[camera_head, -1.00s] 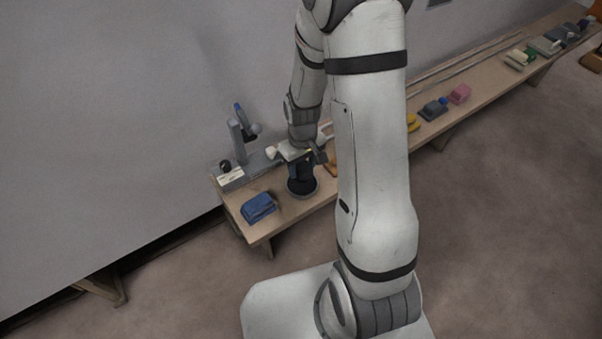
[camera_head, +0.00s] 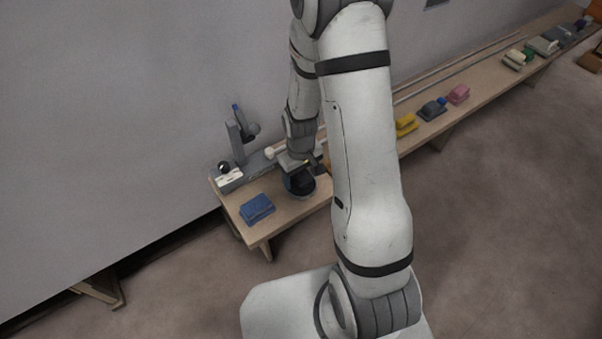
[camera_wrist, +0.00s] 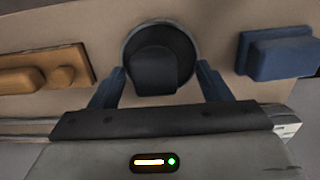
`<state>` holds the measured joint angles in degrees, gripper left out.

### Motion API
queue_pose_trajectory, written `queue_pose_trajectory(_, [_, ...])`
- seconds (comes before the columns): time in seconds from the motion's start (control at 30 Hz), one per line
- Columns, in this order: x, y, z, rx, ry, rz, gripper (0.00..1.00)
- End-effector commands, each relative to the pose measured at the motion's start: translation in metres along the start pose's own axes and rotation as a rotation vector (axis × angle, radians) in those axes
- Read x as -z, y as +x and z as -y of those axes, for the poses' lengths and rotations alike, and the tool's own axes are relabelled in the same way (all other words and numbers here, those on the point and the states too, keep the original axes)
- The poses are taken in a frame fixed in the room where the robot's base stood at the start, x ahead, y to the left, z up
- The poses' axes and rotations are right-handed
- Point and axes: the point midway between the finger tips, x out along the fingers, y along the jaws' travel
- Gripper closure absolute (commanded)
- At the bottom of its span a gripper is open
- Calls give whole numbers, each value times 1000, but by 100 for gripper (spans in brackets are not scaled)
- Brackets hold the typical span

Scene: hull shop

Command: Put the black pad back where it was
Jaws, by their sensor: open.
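The black pad (camera_wrist: 185,45) is a round dark disc with a grey rim and a blocky black grip on top. It lies on the wooden bench near its left end, and it also shows in the head view (camera_head: 299,184), partly hidden by my gripper. My gripper (camera_wrist: 161,70) is open, with one blue-grey finger on each side of the black grip. I see gaps between the fingers and the grip. In the head view my gripper (camera_head: 306,168) is right over the pad. Whether the fingers reach down beside the grip I cannot tell.
A blue block (camera_head: 257,208) lies on the bench (camera_head: 285,222) left of the pad; it shows in the wrist view (camera_wrist: 280,54). An orange-brown block (camera_wrist: 40,72) lies on the other side. A grey stand (camera_head: 235,142) is behind. Yellow (camera_head: 406,124) and pink blocks (camera_head: 459,93) lie farther right.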

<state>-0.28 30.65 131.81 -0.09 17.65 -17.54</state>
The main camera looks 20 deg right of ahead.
Motion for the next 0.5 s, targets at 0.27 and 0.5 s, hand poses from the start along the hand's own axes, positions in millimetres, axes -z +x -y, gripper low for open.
queue_pose_trajectory(0.27, [1, -26, 0, -2, -1, -5, 29])
queue_pose_trajectory(0.5, [2, -78, 0, -2, -1, -6, 29])
